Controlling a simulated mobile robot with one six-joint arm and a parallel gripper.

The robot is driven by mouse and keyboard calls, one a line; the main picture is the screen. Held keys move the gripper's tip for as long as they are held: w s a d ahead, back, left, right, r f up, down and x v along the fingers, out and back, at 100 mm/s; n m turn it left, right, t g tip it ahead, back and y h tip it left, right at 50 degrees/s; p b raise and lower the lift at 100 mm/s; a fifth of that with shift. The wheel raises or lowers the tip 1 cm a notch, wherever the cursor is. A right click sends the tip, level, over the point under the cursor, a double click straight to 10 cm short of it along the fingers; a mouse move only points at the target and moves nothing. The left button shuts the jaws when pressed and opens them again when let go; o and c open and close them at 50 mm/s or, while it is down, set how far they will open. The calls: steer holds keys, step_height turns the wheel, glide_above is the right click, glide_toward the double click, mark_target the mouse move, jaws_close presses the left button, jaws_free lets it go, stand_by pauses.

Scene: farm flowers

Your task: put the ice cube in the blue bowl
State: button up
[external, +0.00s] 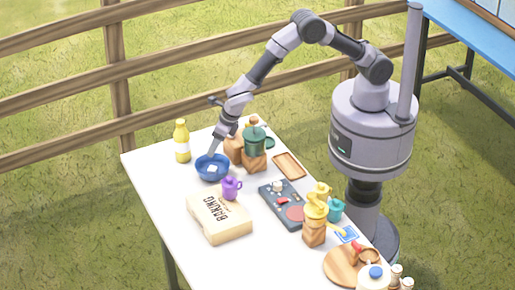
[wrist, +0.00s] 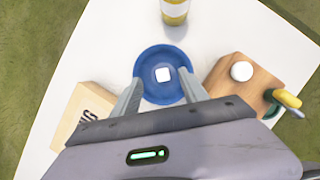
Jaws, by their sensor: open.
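The blue bowl (external: 212,176) stands on the white table near its far left end, and it also shows in the wrist view (wrist: 145,92). The ice cube (wrist: 163,74) is a small white block lying inside the bowl. It also shows in the external view (external: 212,168). My gripper (wrist: 160,88) is open, with its two fingers apart over the near part of the bowl and the ice cube beyond and between the fingertips. In the external view my gripper (external: 213,156) points down at the bowl. I see nothing held between the fingers.
A yellow bottle (external: 182,141) stands behind the bowl. A wooden grinder (external: 254,154) is close at its right. A purple jug (external: 231,188) and a box marked BAKING (external: 220,222) are in front. A dark stove (external: 283,207) and other items fill the table's right part.

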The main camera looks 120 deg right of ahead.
steer(key=shift+f, duration=0.25)
steer(key=s+a+r+m+t+y+b, duration=0.1)
steer(key=s+a+r+m, duration=0.2)
steer(key=s+r+m, duration=0.6)
steer(key=s+a+r+m+y+b, duration=0.1)
steer(key=s+a+r+m, duration=0.2)
steer(key=s+r+m, duration=0.6)
steer(key=s+a+r+m+y, duration=0.1)
steer(key=s+a+r+m, duration=0.1)
steer(key=s+a+m, duration=0.2)
steer(key=s+a+r+m+t+y+b, duration=0.1)
steer(key=s+a+r+m+y, duration=0.1)
steer(key=s+a+m, duration=0.3)
steer(key=s+m, duration=0.4)
steer(key=s, duration=0.4)
steer(key=shift+s+r+t, duration=0.15)
steer(key=shift+r+t, duration=0.15)
steer(key=shift+r, duration=0.05)
